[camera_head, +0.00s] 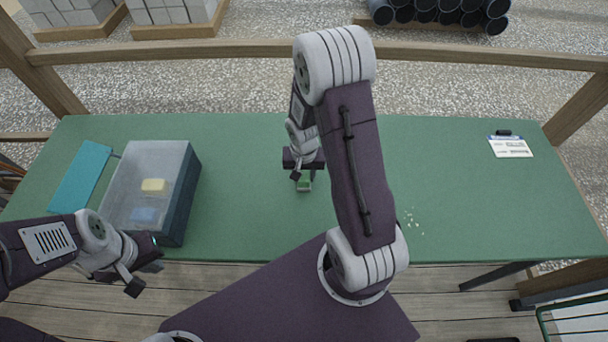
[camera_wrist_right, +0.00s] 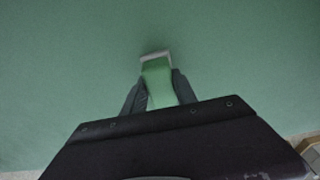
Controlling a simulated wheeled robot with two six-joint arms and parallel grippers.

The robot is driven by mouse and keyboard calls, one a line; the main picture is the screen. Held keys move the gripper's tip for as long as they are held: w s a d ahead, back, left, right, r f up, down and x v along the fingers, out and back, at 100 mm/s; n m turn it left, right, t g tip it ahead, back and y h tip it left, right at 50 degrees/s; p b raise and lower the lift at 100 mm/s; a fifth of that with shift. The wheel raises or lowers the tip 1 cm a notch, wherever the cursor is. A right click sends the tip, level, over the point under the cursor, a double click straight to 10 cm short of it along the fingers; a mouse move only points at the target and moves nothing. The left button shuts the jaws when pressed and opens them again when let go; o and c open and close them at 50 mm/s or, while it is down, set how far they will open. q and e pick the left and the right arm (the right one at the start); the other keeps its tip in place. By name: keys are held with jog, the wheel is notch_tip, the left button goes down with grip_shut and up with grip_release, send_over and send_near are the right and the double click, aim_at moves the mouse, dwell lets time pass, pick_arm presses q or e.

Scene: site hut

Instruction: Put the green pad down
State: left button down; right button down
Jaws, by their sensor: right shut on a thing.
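The green pad (camera_head: 304,186) is a small block between the fingers of my right gripper (camera_head: 302,178), over the middle of the green table. The right wrist view shows the green pad (camera_wrist_right: 157,78) with a pale far end, clamped between the dark fingers of my right gripper (camera_wrist_right: 158,92). I cannot tell whether the pad touches the table top. My left gripper (camera_head: 144,280) is low at the left, by the table's front edge, with its fingers apart and nothing seen between them.
A clear-topped box (camera_head: 188,205) stands on the table (camera_head: 450,190) at the left, with a yellow block (camera_head: 153,185) and a blue block (camera_head: 144,214) inside. A teal panel (camera_head: 82,176) lies beside it. White crumbs (camera_head: 412,222) and a clipboard (camera_head: 511,147) are on the right.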

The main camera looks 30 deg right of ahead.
jog(key=shift+s+f, duration=0.1)
jog(key=shift+f, duration=0.1)
jog(key=c, duration=1)
grip_release()
jog(key=shift+o, duration=0.2)
jog(key=shift+r, duration=0.15)
